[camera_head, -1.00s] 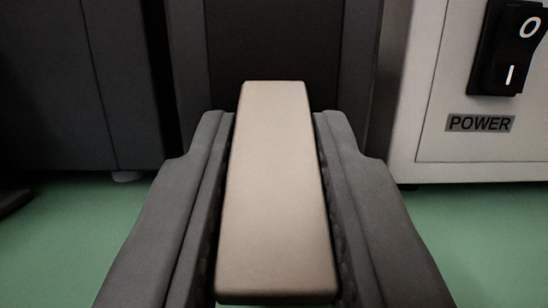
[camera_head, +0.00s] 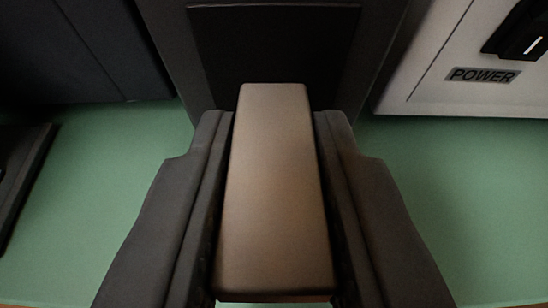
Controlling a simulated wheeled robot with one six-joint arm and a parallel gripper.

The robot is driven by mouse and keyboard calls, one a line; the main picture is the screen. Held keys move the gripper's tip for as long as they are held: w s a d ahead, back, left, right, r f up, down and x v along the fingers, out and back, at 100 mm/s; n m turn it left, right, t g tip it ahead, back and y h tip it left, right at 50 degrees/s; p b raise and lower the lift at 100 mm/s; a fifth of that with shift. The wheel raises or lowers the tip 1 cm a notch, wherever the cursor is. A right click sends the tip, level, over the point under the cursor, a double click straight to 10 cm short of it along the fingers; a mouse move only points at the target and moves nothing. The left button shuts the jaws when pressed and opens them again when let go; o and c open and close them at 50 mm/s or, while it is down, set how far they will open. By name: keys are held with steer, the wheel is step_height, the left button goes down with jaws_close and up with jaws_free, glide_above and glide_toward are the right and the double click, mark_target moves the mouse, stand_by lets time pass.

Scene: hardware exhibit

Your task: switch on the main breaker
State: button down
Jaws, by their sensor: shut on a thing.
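A tan, long block-shaped handle (camera_head: 273,200) fills the space between the two dark fingers of my gripper (camera_head: 274,120). My gripper is shut on it, with a finger against each side. Right behind stands a dark housing with a recessed black panel (camera_head: 272,48), probably the breaker. The handle's far end overlaps this panel in the view. Whether and where the handle joins the housing is hidden.
At the upper right is a pale box (camera_head: 415,92) with a black rocker switch (camera_head: 518,32) and a POWER label (camera_head: 482,75). A dark cabinet (camera_head: 90,50) stands at the upper left. A dark flat object (camera_head: 25,165) lies at the left edge. Green surface (camera_head: 450,200) is clear on the right.

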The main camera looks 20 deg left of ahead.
steer(key=shift+w+r+g+h, duration=0.2)
steer(key=shift+r+g+h, duration=0.35)
steer(key=shift+g, duration=0.75)
steer(key=shift+r, duration=0.15)
steer(key=c, duration=1.2)
jaws_free()
steer(key=shift+c, duration=0.2)
steer(key=v, duration=1.7)
steer(key=shift+r, duration=0.3)
steer(key=shift+w, duration=0.1)
